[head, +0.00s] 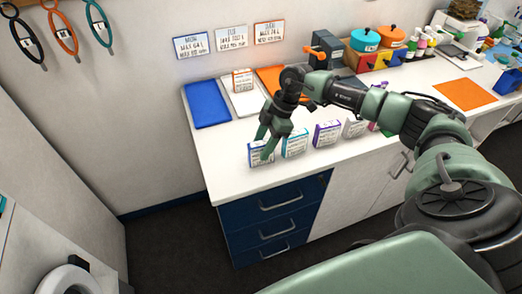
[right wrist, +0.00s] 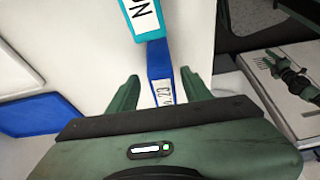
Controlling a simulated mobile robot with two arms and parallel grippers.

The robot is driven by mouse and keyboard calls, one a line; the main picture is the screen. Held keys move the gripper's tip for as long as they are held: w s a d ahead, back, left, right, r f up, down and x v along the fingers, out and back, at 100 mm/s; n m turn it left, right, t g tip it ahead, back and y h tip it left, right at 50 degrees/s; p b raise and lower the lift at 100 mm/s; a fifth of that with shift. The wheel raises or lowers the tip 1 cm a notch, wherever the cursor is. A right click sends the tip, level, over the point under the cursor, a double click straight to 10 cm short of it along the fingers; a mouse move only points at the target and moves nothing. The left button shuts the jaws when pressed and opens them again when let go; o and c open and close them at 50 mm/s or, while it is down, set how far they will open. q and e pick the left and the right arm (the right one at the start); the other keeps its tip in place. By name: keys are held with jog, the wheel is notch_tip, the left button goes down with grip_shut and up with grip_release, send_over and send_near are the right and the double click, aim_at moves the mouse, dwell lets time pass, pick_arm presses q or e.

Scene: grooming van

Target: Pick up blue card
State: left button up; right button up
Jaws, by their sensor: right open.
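The blue card (head: 259,156) stands upright near the front left of the white counter, first in a row of small cards. My right gripper (head: 266,143) reaches down over it from above, with its fingers open. In the right wrist view, the blue card (right wrist: 158,62) shows between the two fingers of my right gripper (right wrist: 160,88), its white label partly visible. I see no clear grip on it. A teal card (head: 295,142) stands just beyond, and it also shows in the right wrist view (right wrist: 139,22). My left gripper is not in view.
A purple card (head: 327,133) and a grey card (head: 354,128) continue the row. A blue tray (head: 208,104), a white tray and an orange tray lie at the back. Blue drawers (head: 276,215) are below the counter edge. The counter is clear left of the blue card.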

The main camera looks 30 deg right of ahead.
aim_at(257, 154)
jog(key=p+x, duration=0.1)
jog(key=x, duration=0.3)
jog(key=shift+s+a, duration=0.1)
jog(key=shift+a, duration=0.15)
grip_shut()
jog(key=shift+r, duration=0.15)
